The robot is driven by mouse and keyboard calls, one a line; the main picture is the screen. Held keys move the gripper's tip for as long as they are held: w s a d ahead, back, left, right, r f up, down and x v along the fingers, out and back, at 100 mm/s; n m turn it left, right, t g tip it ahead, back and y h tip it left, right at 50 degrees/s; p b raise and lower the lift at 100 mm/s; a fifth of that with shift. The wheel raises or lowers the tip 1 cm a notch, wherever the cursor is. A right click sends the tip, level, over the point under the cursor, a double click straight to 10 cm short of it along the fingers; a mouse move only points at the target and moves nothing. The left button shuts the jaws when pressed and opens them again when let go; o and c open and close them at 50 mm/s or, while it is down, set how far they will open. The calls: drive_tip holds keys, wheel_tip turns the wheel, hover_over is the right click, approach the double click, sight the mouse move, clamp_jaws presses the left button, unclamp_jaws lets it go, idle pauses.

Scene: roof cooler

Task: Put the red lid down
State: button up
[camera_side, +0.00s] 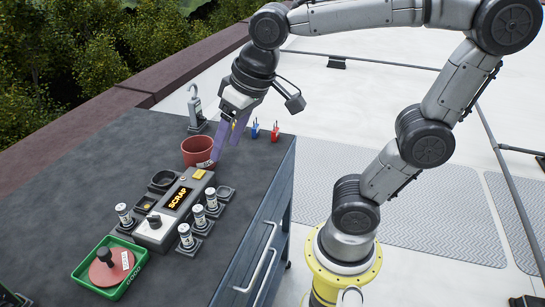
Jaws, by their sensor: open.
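The red lid (103,275), a round flat disc with a black knob and a white label, lies in the green tray (83,270) at the lower left of the side view. My gripper (225,150) is well away from it, up and to the right. Its two purple fingers are open and point down next to the red pot (196,156), at the pot's right side. I see nothing between the fingers. Whether a finger touches the pot is unclear.
A grey unit marked SCRAP (155,228) stands mid-table, with several white-and-black cylinders (198,216) in holders around it. A grey hooked stand (195,112) is at the back. Small blue (255,131) and red (275,132) items stand at the right. The table's left side is clear.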

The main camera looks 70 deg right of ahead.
drive_tip(key=s+d+f+n+t, duration=0.1)
drive_tip(key=s+f, duration=0.3)
drive_tip(key=s, duration=0.4)
drive_tip(key=shift+d+n, duration=0.4)
drive_tip(key=shift+d, duration=0.3)
